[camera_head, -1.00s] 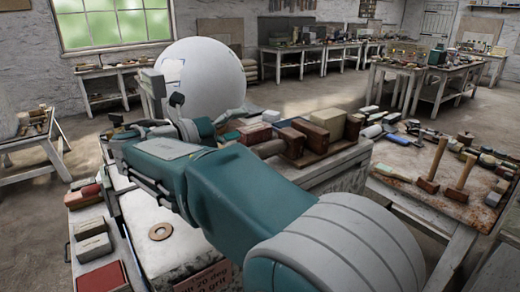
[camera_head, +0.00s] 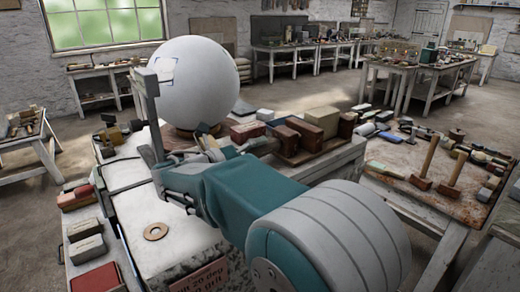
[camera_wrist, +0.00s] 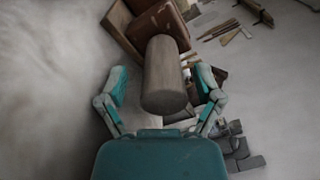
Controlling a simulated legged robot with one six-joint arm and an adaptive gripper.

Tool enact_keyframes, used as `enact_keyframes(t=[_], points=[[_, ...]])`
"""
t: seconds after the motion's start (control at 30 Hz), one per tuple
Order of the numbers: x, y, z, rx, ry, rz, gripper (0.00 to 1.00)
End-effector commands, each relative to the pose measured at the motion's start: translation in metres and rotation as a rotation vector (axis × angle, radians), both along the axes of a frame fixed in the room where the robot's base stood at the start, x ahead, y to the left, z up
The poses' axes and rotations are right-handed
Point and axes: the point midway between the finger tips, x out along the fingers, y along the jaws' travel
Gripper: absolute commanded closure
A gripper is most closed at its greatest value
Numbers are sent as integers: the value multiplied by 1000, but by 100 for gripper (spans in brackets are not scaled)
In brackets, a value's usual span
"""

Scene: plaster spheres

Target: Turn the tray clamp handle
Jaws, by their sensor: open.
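In the wrist view a thick brown-grey cylindrical handle (camera_wrist: 165,80), which looks like the tray clamp handle, points toward the camera. My gripper (camera_wrist: 160,72) is open, with one teal finger on each side of the handle. Gaps show between the handle and both fingers, so it is not gripped. In the head view my gripper (camera_head: 206,150) is beyond my forearm, by the near side of the white sphere's base. My arm hides much of the clamp area there, and I cannot make out the handle clearly.
A large white plaster sphere (camera_head: 190,82) stands behind the gripper, with an upright grey post (camera_head: 150,112) to its left. Brown blocks (camera_head: 302,135) sit on the bench to the right. A ring (camera_head: 156,231) lies on the pale surface at front left.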

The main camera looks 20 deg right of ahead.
Motion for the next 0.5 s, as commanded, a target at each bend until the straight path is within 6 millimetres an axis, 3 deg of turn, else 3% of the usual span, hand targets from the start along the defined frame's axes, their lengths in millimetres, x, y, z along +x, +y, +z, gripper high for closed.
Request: enact_keyframes(t=[0.37,0.47,0.5], points=[[3,-9,1,0,-1,1,16],[3,-10,1,1,-1,0,52],[3,-10,1,1,-1,0,70]])
